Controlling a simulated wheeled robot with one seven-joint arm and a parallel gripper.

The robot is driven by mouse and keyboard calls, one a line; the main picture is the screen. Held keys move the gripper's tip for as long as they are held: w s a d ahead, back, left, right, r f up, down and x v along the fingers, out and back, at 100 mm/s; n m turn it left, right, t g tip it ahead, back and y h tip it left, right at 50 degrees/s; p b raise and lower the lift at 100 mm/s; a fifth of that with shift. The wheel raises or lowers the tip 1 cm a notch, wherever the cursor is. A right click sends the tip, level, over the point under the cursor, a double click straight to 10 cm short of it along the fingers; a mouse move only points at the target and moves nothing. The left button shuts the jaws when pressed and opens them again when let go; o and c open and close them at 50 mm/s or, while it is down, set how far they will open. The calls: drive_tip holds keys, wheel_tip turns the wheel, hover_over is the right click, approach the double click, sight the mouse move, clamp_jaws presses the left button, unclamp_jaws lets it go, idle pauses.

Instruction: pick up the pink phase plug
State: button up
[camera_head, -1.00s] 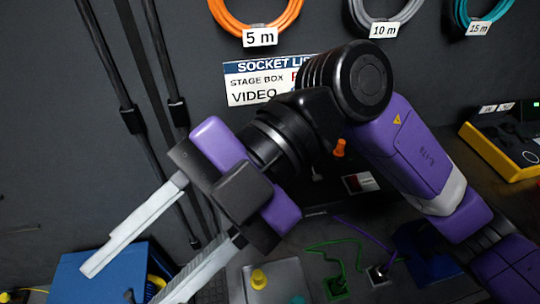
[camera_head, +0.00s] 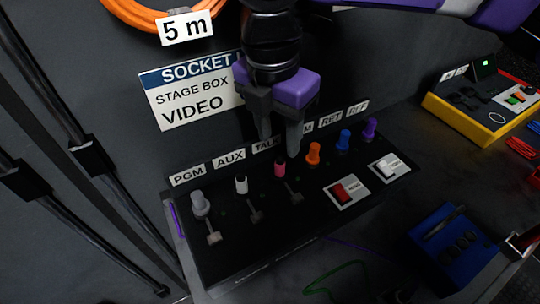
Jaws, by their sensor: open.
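The pink phase plug (camera_head: 280,169) stands in the black socket panel (camera_head: 232,262), in the row below the TALK label (camera_head: 265,145). My gripper (camera_head: 279,148) points down with its two grey fingers apart. In the picture its fingertips are just above the pink plug, one to the left and one to the right of it. Nothing is between the fingers. I cannot tell whether the fingertips are level with the plug's top or higher. The gripper partly covers the labels behind.
A white plug (camera_head: 241,185) and a grey plug (camera_head: 200,203) stand left of the pink one. Orange (camera_head: 313,153), blue (camera_head: 344,140) and purple (camera_head: 370,129) plugs stand right. Red (camera_head: 346,190) and white (camera_head: 389,166) switches sit in front. A blue box (camera_head: 455,250) lies right.

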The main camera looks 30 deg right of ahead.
sight(280, 158)
drive_tip(key=f, duration=0.7)
drive_tip(key=shift+d+f, duration=0.25)
drive_tip(key=shift+f, duration=0.05)
clamp_jaws()
